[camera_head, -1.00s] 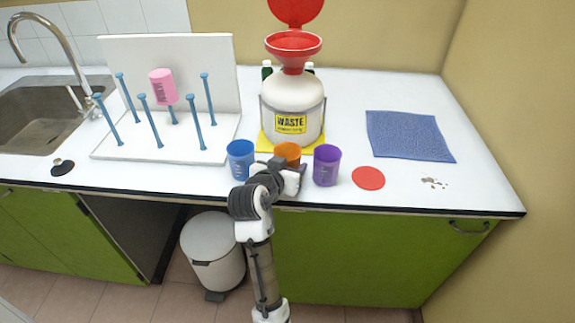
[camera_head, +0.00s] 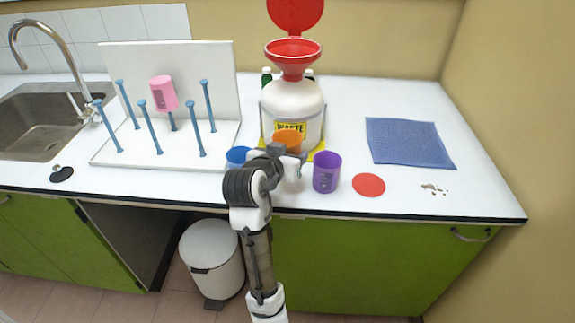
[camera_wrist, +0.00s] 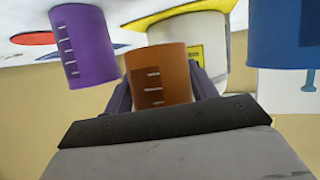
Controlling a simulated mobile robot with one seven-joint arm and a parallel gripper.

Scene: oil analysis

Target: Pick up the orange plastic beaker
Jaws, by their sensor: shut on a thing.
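The orange beaker (camera_head: 287,140) is in my gripper (camera_head: 284,152), in front of the waste container. It is upright and stands higher than the two beakers beside it. In the wrist view the orange beaker (camera_wrist: 159,76) sits between the dark fingers of my gripper (camera_wrist: 160,88), which are shut on it. My arm hides its lower part in the head view.
A purple beaker (camera_head: 326,173) stands close to the right and a blue beaker (camera_head: 238,156) to the left, partly behind my arm. The white waste container (camera_head: 291,105) with a red funnel is behind. A drying rack (camera_head: 220,140) holds a pink beaker (camera_head: 163,93).

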